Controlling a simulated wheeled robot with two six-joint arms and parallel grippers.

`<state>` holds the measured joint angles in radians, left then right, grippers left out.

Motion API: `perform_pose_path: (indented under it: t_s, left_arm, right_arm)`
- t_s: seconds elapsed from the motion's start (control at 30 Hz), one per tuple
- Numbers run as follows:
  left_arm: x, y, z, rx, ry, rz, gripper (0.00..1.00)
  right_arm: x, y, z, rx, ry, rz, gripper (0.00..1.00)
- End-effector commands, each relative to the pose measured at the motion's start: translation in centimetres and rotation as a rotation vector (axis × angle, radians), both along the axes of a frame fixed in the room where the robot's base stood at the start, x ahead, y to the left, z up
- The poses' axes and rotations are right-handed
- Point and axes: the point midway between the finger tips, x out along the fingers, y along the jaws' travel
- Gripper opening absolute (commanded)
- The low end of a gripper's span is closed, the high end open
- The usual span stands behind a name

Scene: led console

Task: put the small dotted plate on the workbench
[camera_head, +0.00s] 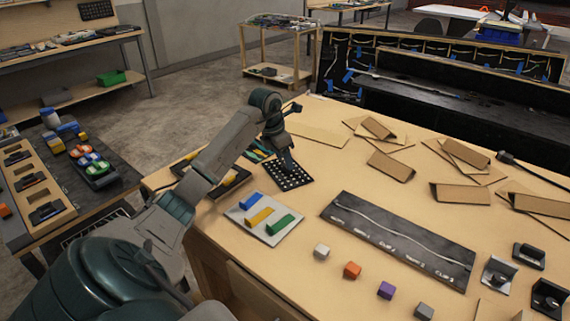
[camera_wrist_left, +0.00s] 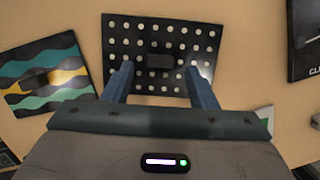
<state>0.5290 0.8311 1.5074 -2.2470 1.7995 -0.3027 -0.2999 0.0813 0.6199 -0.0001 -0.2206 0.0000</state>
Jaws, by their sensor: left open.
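The small dotted plate (camera_head: 296,178) is black with rows of white dots and lies flat on the wooden workbench (camera_head: 340,168), left of its middle. In the left wrist view the dotted plate (camera_wrist_left: 136,28) has a dark block-like handle (camera_wrist_left: 160,62) in its middle. My left gripper (camera_head: 290,170) is over the plate. In the left wrist view my left gripper (camera_wrist_left: 161,75) is open, with its two fingers apart on either side of the handle. I cannot tell whether the fingers touch the plate. My right gripper is not in view.
A wavy-striped plate (camera_wrist_left: 45,75) lies left of the dotted one. A plate with coloured bars (camera_head: 262,232), a long black labelled board (camera_head: 400,240), small cubes (camera_head: 352,270) and folded cardboard pieces (camera_head: 390,166) are around. Bench surface between them is clear.

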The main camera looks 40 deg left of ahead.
Motion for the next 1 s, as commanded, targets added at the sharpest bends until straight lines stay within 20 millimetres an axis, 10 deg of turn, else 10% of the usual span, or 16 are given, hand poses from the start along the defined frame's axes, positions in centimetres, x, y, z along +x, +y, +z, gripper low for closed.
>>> perform_pose_path:
  t_s: [0.4,1.0]
  left_arm:
    - [-2.1,0.6,7.8,0.0,-0.002,0.0,0.52]
    - [-2.4,0.7,9.9,0.0,0.0,-0.001,0.52]
  right_arm:
    - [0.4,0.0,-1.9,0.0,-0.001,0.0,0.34]
    - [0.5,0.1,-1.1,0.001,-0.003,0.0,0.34]
